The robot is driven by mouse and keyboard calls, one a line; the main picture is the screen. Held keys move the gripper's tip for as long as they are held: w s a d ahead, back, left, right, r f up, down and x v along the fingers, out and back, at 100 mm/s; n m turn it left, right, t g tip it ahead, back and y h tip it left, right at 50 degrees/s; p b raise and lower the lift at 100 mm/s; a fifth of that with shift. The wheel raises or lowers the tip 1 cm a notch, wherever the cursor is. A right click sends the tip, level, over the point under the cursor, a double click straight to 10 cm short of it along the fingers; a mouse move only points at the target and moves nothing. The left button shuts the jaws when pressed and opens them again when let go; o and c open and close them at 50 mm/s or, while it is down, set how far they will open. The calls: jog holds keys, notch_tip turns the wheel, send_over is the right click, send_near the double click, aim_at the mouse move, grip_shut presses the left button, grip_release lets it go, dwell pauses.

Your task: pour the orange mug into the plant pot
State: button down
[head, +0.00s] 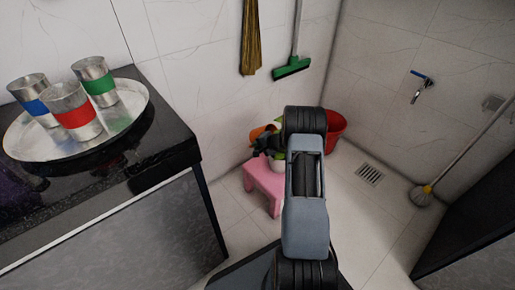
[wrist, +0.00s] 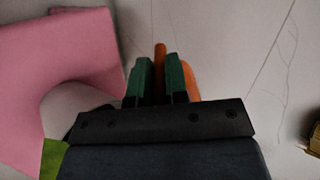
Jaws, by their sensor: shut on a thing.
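The orange mug (head: 261,132) shows in the head view just left of my arm, above the pink stool. In the wrist view, my gripper's (wrist: 160,78) green fingers are shut on a thin orange part of the mug, likely its handle. More of the orange mug (wrist: 191,82) shows behind the right finger. In the head view, the plant pot (head: 277,166) is a small pale shape on the stool, with green leaves above it. My gripper and arm hide much of both. A green patch shows at lower left in the wrist view. The mug's contents are hidden.
The pink stool (head: 263,180) stands on the tiled floor near the wall. A red bucket (head: 336,126) is behind my arm. At left, a black counter (head: 170,140) holds a round tray (head: 22,150) with banded metal cans. The floor at right is mostly clear.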

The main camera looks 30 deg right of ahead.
jog(key=shift+s+f+t+y+b, duration=0.1)
jog(key=shift+f+t+y+b, duration=0.3)
jog(key=shift+b, duration=1.5)
jog(key=shift+s+d+t, duration=0.1)
jog(key=shift+s+t, duration=0.05)
jog(key=shift+t, duration=0.65)
jog(key=shift+y, duration=0.3)
jog(key=shift+s+t, duration=0.1)
jog(key=shift+t, duration=0.2)
jog(key=shift+s+d+t, duration=0.1)
jog(key=shift+d+t, duration=0.05)
jog(key=shift+t, duration=0.15)
jog(key=shift+s+r+t+y, duration=0.2)
jog(key=shift+t+y, duration=0.3)
jog(key=shift+t, duration=0.1)
jog(key=shift+s+d+r, duration=0.1)
jog(key=shift+d, duration=0.05)
dwell(0.3)
